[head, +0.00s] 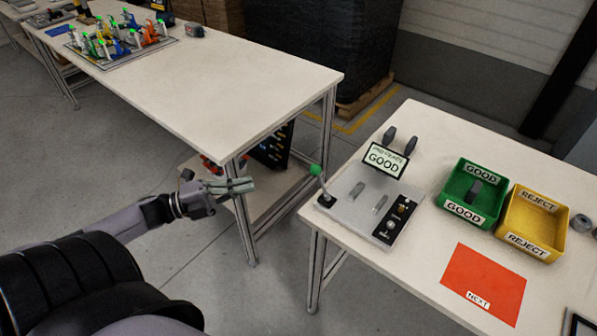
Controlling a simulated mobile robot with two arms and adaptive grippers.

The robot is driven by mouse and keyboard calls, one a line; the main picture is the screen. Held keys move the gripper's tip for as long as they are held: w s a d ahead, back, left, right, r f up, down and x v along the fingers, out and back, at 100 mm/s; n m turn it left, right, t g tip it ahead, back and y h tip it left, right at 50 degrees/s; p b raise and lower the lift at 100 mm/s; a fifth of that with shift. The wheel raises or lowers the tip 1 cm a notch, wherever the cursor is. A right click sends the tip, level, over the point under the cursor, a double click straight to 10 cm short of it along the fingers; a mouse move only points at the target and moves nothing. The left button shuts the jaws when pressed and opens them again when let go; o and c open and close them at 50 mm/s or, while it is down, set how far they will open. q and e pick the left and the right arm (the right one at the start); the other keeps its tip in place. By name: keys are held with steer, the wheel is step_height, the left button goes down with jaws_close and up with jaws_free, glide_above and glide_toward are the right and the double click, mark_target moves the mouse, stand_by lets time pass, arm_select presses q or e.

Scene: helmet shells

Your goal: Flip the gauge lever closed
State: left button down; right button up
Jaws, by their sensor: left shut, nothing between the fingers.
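The gauge (352,213) is a grey plate on the right-hand table. Its lever (321,184) stands at the plate's left end, tilted up, with a green ball knob at the top. A small screen (385,160) reading GOOD stands at the plate's back edge. My left gripper (250,185) is shut and empty, in the air left of the lever and clearly apart from it. My right gripper is not in view.
A green GOOD bin (490,209) holds a dark part (474,190). A yellow REJECT bin (512,228) stands beside it. A red NEXT mat (470,277) lies in front. The long table (240,80) stands behind my left gripper, with colourful clamps at its far end.

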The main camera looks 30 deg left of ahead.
mark_target(311, 168)
arm_select(q)
steer(key=p+x, duration=0.2)
steer(key=x, duration=1)
steer(key=shift+w+r, duration=0.1)
steer(key=shift+w+d, duration=0.4)
steer(key=shift+w, duration=0.1)
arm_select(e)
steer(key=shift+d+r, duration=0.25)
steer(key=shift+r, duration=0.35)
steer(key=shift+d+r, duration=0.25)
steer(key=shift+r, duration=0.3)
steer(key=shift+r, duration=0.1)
